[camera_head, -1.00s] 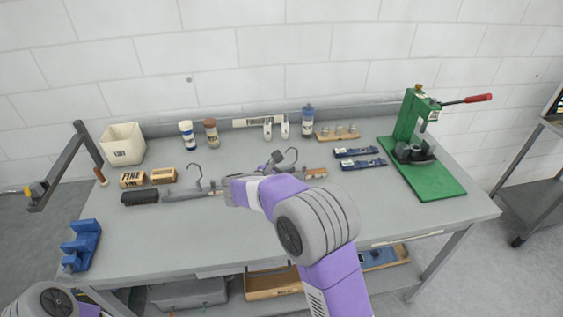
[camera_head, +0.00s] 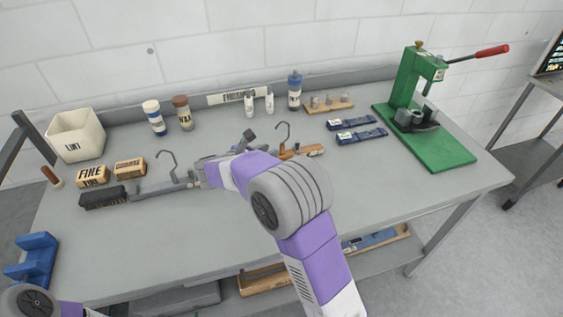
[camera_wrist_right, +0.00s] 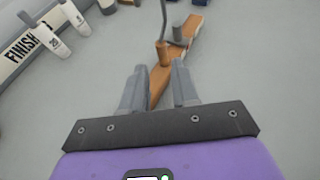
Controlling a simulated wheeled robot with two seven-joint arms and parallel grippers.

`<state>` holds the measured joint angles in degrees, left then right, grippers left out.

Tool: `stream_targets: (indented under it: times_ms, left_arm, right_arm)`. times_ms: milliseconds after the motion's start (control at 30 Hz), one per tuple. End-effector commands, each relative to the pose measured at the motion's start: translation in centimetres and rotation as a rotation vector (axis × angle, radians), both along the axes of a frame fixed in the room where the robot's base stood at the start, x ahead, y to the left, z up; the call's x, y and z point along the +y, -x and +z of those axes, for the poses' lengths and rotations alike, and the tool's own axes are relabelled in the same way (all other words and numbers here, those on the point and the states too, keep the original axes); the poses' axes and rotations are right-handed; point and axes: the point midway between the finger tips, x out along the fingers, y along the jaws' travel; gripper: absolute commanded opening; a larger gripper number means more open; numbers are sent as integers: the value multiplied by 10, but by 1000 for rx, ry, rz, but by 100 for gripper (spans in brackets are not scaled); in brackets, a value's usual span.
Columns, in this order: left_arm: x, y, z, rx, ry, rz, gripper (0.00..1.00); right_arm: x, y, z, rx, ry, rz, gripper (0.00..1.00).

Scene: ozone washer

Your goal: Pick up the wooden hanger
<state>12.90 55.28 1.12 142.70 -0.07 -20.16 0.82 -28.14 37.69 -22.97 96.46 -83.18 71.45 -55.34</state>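The wooden hanger (camera_head: 301,150) lies on the grey table, its metal hook (camera_head: 283,132) sticking up. My arm covers its left part in the head view. In the right wrist view the hanger (camera_wrist_right: 190,35) runs away from me, its near arm between the two fingers of my right gripper (camera_wrist_right: 160,78). The fingers stand apart on either side of the wood; I cannot tell whether both press on it. In the head view this gripper is mostly hidden behind my purple forearm. My left gripper is out of view; only part of that arm shows at bottom left.
A grey hanger (camera_head: 165,190) and a black brush (camera_head: 103,197) lie to the left. Bottles (camera_head: 182,112) and small white tubes (camera_head: 249,103) stand behind. The table front is clear.

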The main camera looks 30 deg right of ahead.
Motion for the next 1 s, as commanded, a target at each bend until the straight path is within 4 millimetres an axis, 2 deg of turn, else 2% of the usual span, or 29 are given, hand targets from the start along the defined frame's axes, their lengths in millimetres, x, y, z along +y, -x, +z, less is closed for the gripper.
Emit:
stream_targets:
  times_ms: [367, 633, 867, 900, 1000]
  left_arm:
    - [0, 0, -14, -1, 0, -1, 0]
    - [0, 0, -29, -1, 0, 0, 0]
    - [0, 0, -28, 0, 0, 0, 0]
    - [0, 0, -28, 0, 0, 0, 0]
    - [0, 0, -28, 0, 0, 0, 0]
  right_arm:
    - [-30, -9, -14, 0, 1, -2, 29]
    - [-65, -20, -28, -1, 1, -4, 29]
    - [-68, -22, -28, -2, 0, 1, 29]
    - [-67, -21, -28, -2, 0, 1, 28]
    - [-67, -21, -28, -1, 0, 0, 12]
